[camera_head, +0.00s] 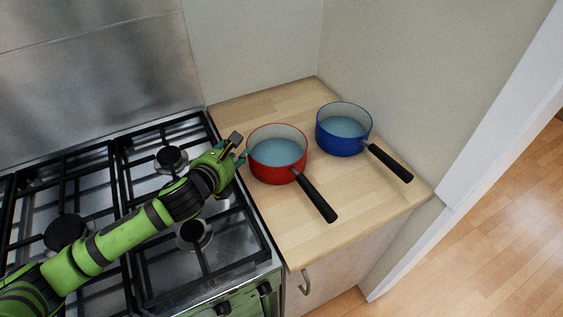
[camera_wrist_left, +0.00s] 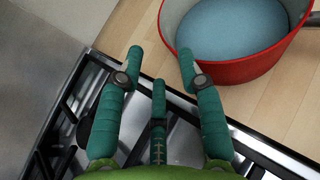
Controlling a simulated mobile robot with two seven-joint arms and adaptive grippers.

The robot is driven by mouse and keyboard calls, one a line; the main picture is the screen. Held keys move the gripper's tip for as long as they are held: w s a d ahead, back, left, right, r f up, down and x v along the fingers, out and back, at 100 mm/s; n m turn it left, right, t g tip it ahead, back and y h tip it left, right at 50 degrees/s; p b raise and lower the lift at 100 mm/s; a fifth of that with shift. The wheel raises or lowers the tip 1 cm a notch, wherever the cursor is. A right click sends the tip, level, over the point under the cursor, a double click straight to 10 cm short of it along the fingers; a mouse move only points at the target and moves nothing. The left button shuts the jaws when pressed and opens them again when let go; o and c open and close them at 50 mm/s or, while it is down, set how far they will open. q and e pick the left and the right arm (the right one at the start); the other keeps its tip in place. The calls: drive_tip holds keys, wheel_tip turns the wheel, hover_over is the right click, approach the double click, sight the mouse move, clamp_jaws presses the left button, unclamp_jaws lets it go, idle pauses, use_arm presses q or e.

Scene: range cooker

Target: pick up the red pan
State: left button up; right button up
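The red pan (camera_head: 270,172) stands upright on the wooden counter beside the cooker, its black handle (camera_head: 316,196) pointing toward the front right. In the left wrist view the red pan (camera_wrist_left: 258,68) fills the upper right, with its blue-grey inside showing. My left gripper (camera_head: 240,147) is at the pan's left side, near the rim. In the left wrist view its green fingers (camera_wrist_left: 160,62) are spread apart with nothing between them. The right fingertip is close to the pan's wall; I cannot tell whether it touches. My right gripper is not in view.
A blue pan (camera_head: 342,142) stands to the right of the red one, its black handle (camera_head: 390,163) toward the front right. The gas hob (camera_head: 120,215) with black grates lies under my left arm. Walls close off the counter (camera_head: 300,245) behind and right; its front part is clear.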

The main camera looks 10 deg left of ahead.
use_arm(q)
drive_tip(key=shift+p+x, duration=0.4)
drive_tip(key=shift+x, duration=0.75)
drive_tip(key=p+x, duration=0.1)
drive_tip(key=x, duration=0.2)
drive_tip(key=shift+w+d, duration=0.2)
drive_tip(key=shift+w, duration=0.2)
drive_tip(key=shift+w+d+f, duration=0.1)
drive_tip(key=shift+w+f, duration=0.2)
drive_tip(key=shift+w, duration=0.25)
drive_tip(key=shift+s, duration=0.1)
drive_tip(key=shift+c, duration=1.2)
clamp_jaws()
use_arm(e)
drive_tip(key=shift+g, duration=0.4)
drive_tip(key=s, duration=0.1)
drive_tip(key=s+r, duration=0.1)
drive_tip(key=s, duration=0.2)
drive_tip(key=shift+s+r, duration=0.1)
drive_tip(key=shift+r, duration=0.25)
